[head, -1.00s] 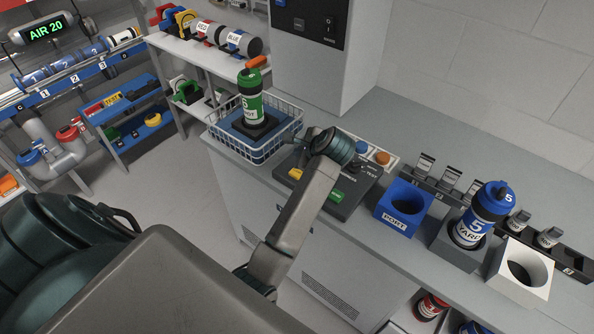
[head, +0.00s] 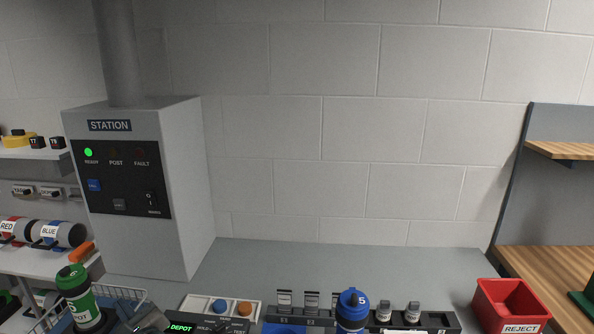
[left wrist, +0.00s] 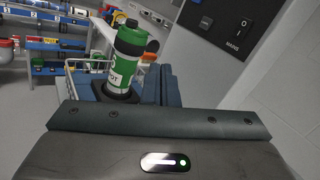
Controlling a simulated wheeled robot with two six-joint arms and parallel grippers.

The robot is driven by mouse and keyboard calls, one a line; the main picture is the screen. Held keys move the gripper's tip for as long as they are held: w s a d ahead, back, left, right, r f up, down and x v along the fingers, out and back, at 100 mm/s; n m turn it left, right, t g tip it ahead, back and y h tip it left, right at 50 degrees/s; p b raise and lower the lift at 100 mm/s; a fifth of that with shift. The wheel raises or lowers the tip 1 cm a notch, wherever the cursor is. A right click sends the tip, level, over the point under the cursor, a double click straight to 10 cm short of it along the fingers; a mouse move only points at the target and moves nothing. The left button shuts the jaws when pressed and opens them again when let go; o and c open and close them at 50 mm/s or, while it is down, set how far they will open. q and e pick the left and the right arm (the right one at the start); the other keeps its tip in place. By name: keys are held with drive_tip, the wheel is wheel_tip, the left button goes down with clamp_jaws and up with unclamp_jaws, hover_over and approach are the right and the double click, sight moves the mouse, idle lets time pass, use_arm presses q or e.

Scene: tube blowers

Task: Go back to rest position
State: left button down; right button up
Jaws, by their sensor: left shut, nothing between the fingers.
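My left gripper (head: 148,322) shows only in part at the bottom edge of the head view, right of a green carrier (head: 78,295). It is shut with nothing held. In the left wrist view, my gripper's grey body (left wrist: 160,145) fills the lower part. The green carrier with a white label stands upright beyond it, in the wire basket. My right gripper is in neither current view.
A grey station cabinet (head: 120,200) with a green ready light stands at the left. A blue carrier (head: 352,308), a control panel and a red reject bin (head: 511,308) line the counter (head: 330,262). The wall behind is bare.

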use_arm(q)
drive_tip(key=s+d+r+m+t+h, duration=0.2)
drive_tip(key=d+m+t+h, duration=0.4)
drive_tip(key=m, duration=0.8)
drive_tip(key=s+d+r+m+t+h, duration=0.2)
drive_tip(key=d+m+t+h, duration=0.3)
drive_tip(key=d+m+h, duration=0.6)
drive_tip(key=s+d+f+m+g+h, duration=0.4)
drive_tip(key=s+f+m+g, duration=0.65)
drive_tip(key=m, duration=0.75)
drive_tip(key=s+a+f+m+g+y, duration=0.4)
drive_tip(key=s+a+f, duration=0.15)
drive_tip(key=s, duration=0.25)
drive_tip(key=s+a+f+m+g+y, duration=0.35)
drive_tip(key=s+f+g, duration=0.2)
drive_tip(key=s, duration=0.35)
drive_tip(key=a+f+b, duration=0.3)
drive_tip(key=f, duration=2.9)
drive_tip(key=s+f+g+b, duration=0.1)
drive_tip(key=s+f, duration=0.8)
drive_tip(key=f, duration=0.3)
drive_tip(key=s+a+f+b, duration=0.1)
drive_tip(key=s+f, duration=0.8)
drive_tip(key=f, duration=0.2)
drive_tip(key=shift+s+a+f+n+g, duration=0.25)
drive_tip(key=shift+a+f+n+g, duration=0.05)
drive_tip(key=shift+f+n+g, duration=0.1)
